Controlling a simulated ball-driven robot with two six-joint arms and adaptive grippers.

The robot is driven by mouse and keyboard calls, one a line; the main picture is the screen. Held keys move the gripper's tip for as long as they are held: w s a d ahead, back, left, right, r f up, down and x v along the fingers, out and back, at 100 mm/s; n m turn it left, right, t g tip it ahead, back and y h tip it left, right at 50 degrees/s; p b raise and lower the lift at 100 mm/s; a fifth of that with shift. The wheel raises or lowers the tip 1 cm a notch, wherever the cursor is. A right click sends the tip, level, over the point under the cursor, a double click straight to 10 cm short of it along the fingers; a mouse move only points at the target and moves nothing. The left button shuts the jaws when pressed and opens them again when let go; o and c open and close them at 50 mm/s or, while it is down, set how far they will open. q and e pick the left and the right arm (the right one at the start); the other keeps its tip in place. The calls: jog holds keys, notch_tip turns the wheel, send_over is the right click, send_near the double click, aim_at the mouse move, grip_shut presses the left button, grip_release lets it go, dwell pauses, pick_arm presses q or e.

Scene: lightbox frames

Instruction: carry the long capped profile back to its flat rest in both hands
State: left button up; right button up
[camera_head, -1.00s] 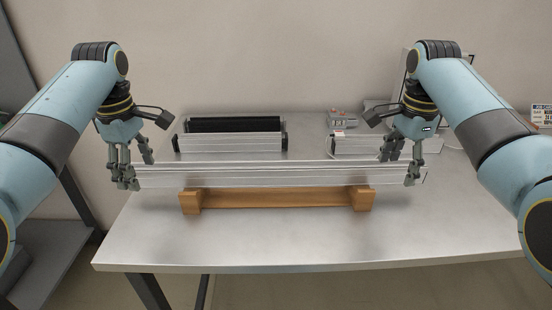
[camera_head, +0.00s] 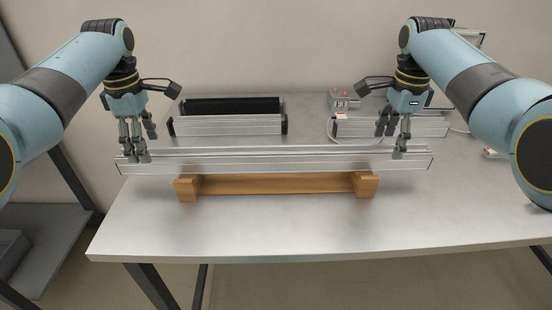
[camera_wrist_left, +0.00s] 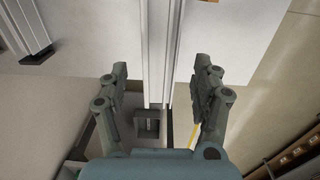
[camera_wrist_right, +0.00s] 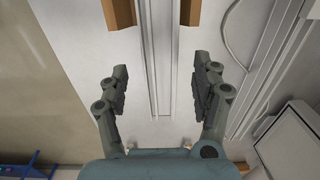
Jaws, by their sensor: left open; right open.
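The long silver profile (camera_head: 270,160) lies level along the wooden rest (camera_head: 275,184), between its end blocks, and overhangs both sides. In the right wrist view a wooden block (camera_wrist_right: 118,12) shows on each side of the profile (camera_wrist_right: 160,60). My left gripper (camera_head: 136,155) is open and empty above the profile's left part. My right gripper (camera_head: 392,150) is open and empty above its right part. In both wrist views the fingers stand apart on either side of the profile.
Behind it on the table (camera_head: 250,225) stand a shorter silver unit with a black roller (camera_head: 230,120), a small grey control box (camera_head: 343,101) and another silver unit (camera_head: 432,128) with a white cable. The table's front is clear.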

aim_at(388, 149)
pick_arm(q)
jog(key=shift+w+f, duration=0.15)
jog(key=shift+f, duration=2.5)
pick_arm(e)
jog(key=shift+w+f, duration=0.15)
jog(key=shift+f, duration=2.5)
pick_arm(q)
jog(key=shift+c, duration=0.2)
pick_arm(e)
jog(key=shift+c, duration=0.2)
pick_arm(q)
grip_shut()
pick_arm(e)
grip_shut()
